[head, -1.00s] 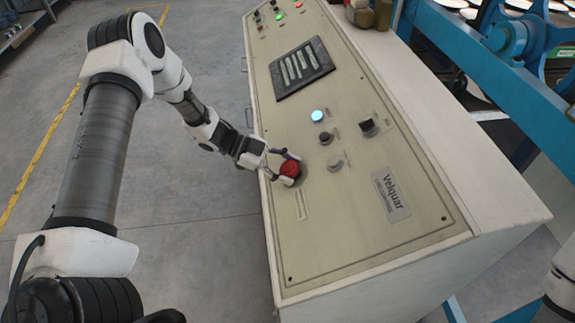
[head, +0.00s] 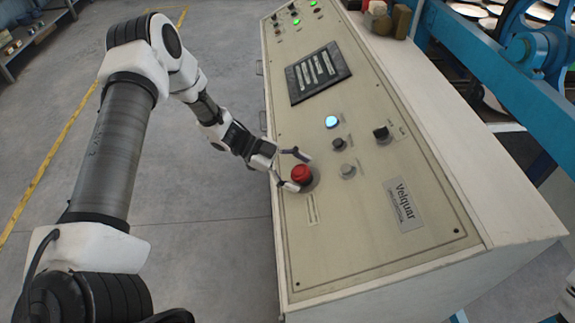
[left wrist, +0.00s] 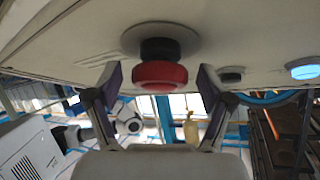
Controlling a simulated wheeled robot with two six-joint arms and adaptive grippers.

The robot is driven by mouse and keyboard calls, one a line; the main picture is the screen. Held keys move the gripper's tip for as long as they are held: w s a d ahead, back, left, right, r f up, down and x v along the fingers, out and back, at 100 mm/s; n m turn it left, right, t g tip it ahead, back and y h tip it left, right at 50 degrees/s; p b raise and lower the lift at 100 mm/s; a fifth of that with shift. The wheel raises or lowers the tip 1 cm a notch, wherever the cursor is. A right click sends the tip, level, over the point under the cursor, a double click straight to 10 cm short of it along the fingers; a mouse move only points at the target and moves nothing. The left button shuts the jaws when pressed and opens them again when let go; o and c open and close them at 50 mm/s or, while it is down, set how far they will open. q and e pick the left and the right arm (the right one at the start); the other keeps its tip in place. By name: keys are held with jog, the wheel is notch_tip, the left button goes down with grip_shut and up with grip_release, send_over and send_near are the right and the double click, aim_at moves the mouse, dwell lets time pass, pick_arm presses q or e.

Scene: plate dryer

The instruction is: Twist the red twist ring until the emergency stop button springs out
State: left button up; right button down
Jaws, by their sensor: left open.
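The red twist ring of the emergency stop button (head: 301,174) stands on the sloped beige panel (head: 345,245), near its left edge. In the left wrist view the red ring (left wrist: 159,75) sits on a black collar (left wrist: 160,50) over a grey round base. My left gripper (head: 296,169) is open around the button, one finger on each side. In the left wrist view its fingertips (left wrist: 158,80) stand apart from the ring, with a gap on both sides. My right gripper does not show.
A lit blue-white button (head: 332,121), a small black knob (head: 338,143), a grey knob (head: 347,171) and a black switch (head: 382,134) are close by on the panel. A blue machine frame (head: 480,85) stands to the right. The floor at left is clear.

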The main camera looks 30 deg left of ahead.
pick_arm(q)
jog(key=v, duration=1.1)
jog(key=shift+a, duration=0.2)
jog(key=shift+s+a, duration=0.1)
